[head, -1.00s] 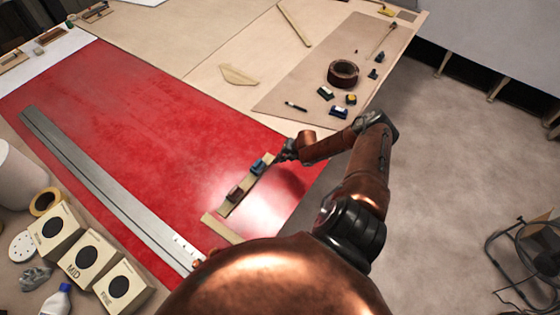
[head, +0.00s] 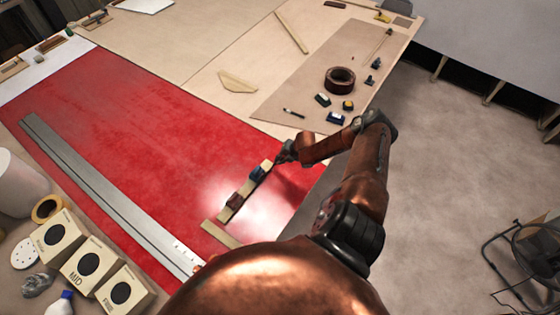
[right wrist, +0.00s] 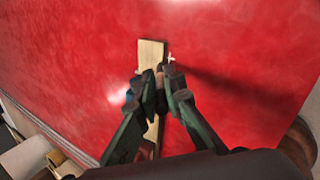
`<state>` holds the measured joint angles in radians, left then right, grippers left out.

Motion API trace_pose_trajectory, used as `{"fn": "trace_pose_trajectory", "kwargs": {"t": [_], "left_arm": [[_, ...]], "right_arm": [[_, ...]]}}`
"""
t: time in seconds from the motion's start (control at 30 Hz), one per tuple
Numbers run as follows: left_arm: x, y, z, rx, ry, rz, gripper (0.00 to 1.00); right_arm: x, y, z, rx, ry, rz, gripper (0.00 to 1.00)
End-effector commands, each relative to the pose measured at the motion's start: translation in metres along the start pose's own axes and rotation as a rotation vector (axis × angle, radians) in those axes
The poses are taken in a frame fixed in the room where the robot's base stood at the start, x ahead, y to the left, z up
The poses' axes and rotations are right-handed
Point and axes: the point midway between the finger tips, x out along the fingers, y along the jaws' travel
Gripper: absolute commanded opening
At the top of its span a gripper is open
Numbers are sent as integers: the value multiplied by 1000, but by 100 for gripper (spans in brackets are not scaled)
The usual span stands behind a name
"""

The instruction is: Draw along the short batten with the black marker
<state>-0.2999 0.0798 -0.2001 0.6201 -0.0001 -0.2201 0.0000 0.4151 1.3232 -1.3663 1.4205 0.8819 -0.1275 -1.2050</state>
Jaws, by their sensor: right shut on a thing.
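The short batten (head: 228,212) is a pale wood strip lying on the red sheet, with a dark red block and a blue block on it. Its far end (right wrist: 152,55) shows ahead of my fingers in the right wrist view. My right gripper (head: 281,158) is at that far end, low over the sheet. In the right wrist view my right gripper (right wrist: 163,85) is shut on a slim thing, apparently the black marker, mostly hidden between the fingertips. I cannot tell whether its tip touches the sheet. My left gripper is not in view.
Another pale strip (head: 219,233) lies nearer on the red sheet (head: 130,130). A long metal straightedge (head: 110,200) lies to the left. A brown mat (head: 300,90) at the back holds a tape roll (head: 340,80), a pen-like tool (head: 294,113) and small blocks.

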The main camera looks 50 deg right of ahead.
Motion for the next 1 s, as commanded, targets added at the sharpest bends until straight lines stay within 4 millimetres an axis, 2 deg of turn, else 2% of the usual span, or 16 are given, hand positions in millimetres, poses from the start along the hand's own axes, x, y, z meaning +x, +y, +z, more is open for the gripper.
{"fn": "trace_pose_trajectory", "kwargs": {"t": [0.1, 0.37, 1.0], "left_arm": [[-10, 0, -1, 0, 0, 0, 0], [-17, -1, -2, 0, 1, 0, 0], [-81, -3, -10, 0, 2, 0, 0]], "right_arm": [[-10, 5, 1, 0, 0, 0, 0], [-18, 9, 2, 1, 1, 0, 0], [-81, 42, 13, 1, 0, 1, 0]]}}
